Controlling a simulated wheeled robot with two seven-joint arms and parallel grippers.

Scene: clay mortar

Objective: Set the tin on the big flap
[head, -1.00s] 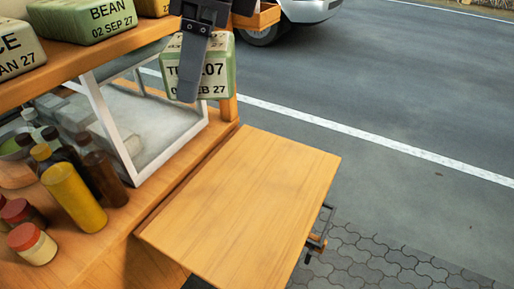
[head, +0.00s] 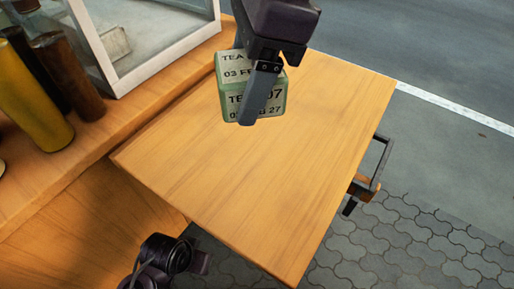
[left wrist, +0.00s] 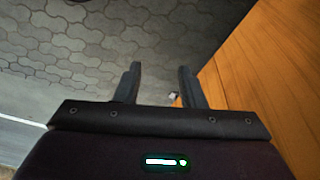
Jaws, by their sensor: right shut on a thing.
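The green tin (head: 277,98) with pale "TEA" labels is in the head view, over the far part of the big wooden flap (head: 235,185). My right gripper (head: 256,88) comes from above and is shut on the tin, one dark finger across its front. The tin looks upright; I cannot tell whether its bottom touches the flap. The gripper's other finger is mostly hidden. In the left wrist view, my left gripper (left wrist: 160,85) has its two fingers apart with nothing between them, above the pavement and beside an orange wooden surface.
Bottles (head: 68,80) and a white-framed glass case (head: 150,35) stand on the counter left of the flap. A dark metal bracket (head: 372,175) sticks out at the flap's right edge. The flap's near and middle parts are bare.

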